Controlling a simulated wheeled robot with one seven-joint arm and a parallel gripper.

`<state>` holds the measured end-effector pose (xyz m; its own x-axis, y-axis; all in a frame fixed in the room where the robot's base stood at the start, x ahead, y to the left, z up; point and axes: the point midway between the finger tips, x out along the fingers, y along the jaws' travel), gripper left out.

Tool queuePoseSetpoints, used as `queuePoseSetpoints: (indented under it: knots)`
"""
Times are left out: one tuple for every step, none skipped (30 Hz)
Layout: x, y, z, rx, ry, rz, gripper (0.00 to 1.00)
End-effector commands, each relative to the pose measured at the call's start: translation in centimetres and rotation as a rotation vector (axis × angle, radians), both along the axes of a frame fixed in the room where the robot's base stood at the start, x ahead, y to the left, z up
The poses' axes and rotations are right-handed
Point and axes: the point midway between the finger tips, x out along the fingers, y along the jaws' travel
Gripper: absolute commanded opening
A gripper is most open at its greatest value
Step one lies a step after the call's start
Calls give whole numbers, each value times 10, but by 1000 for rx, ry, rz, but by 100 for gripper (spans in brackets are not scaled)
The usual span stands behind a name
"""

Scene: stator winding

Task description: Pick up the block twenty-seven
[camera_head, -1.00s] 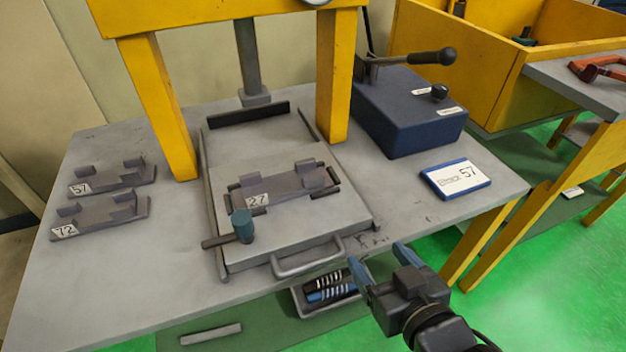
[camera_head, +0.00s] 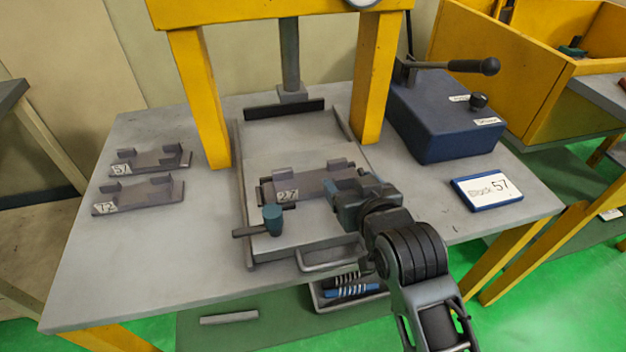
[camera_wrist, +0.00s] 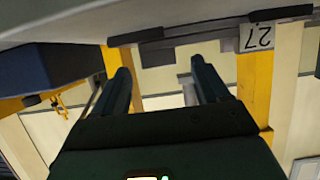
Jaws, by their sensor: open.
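The block twenty-seven (camera_head: 308,186) is a dark grey piece with raised ends and a white "27" label. It lies on the sliding plate (camera_head: 300,226) under the yellow press frame. In the wrist view the block (camera_wrist: 205,45) shows upside down, beyond the fingertips. My gripper (camera_head: 340,190) is at the right end of the block in the head view and hides part of that end. In the wrist view my gripper (camera_wrist: 158,78) is open, with nothing between its two fingers. I cannot tell whether a finger touches the block.
Blocks 57 (camera_head: 150,160) and 72 (camera_head: 140,195) lie at the left of the table. A teal-headed clamp handle (camera_head: 272,219) stands at the plate's front left. The press's yellow legs (camera_head: 370,85) stand behind. A blue control box (camera_head: 440,120) and "57" sign (camera_head: 487,191) are at right.

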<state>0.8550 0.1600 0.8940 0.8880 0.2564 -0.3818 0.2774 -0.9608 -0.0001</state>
Motion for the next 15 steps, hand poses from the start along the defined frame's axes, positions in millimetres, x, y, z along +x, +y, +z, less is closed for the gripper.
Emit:
queuePoseSetpoints:
  knots:
    - [5,1,-3,-1,1,-1,74]
    - [8,2,-4,-1,2,-1,74]
    - [10,2,-6,-1,3,-1,74]
    - [11,2,-6,-1,2,-1,74]
    - [12,3,-6,-1,2,-1,74]
    - [12,3,-7,-1,1,-1,74]
    - [13,3,-7,-1,1,-1,74]
    - [13,3,-7,-1,1,-1,74]
    - [12,3,-7,-1,1,-1,74]
    - [12,3,-7,-1,1,-1,74]
    - [12,3,-7,-1,1,-1,74]
    - [12,3,-7,-1,1,-1,73]
    - [12,3,-7,-1,1,-1,70]
    - [12,3,-7,-1,1,-1,67]
    - [12,3,-7,-1,1,-1,63]
